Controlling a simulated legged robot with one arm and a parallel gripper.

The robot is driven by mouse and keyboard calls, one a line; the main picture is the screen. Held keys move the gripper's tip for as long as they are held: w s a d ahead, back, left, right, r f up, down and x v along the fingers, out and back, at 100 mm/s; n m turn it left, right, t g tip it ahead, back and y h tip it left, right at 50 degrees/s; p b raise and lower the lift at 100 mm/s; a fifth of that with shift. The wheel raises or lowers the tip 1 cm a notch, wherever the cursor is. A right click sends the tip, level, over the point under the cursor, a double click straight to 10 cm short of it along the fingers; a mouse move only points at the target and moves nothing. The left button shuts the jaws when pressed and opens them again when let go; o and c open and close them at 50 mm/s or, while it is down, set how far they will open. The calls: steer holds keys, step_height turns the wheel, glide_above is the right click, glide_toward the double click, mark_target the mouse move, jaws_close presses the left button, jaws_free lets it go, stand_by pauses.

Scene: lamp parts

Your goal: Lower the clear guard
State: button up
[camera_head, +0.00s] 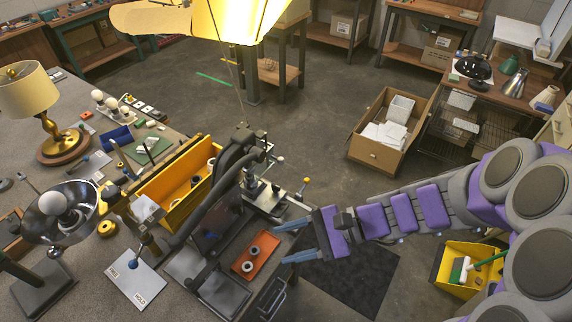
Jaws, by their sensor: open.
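A dark press-like machine (238,165) with a thick curved black arm stands at the bench's right end. A see-through panel (214,222), which looks like the clear guard, stands at its front, above a grey base plate; its edges are hard to make out against the dark parts. My gripper (282,243) comes in from the right with its two blue fingers apart and nothing between them. The fingertips are just right of an orange tray (256,254) holding small ring parts. I cannot tell whether any finger touches the machine.
A yellow bin (176,190) stands left of the machine. A lever plate marked FREE and HOLD (136,279) lies at the front. A lamp (57,110) stands at left. A cardboard box (384,140) sits on open floor.

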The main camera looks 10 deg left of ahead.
steer(key=w+f+m+t+y, duration=0.2)
steer(key=w+m+t, duration=0.1)
steer(key=w+m, duration=0.3)
steer(key=w+f+m+t+y, duration=0.3)
steer(key=w+m+t, duration=0.1)
steer(key=w, duration=0.5)
steer(key=w+d+f+m+t+h, duration=0.3)
steer(key=w+d+f+m+t, duration=0.35)
steer(key=w+f+m, duration=0.2)
steer(key=b+x, duration=0.2)
steer(key=x, duration=1.6)
steer(key=shift+s+r, duration=0.25)
steer(key=shift+r, duration=0.05)
steer(key=shift+a, duration=0.1)
steer(key=shift+c, duration=0.4)
jaws_close()
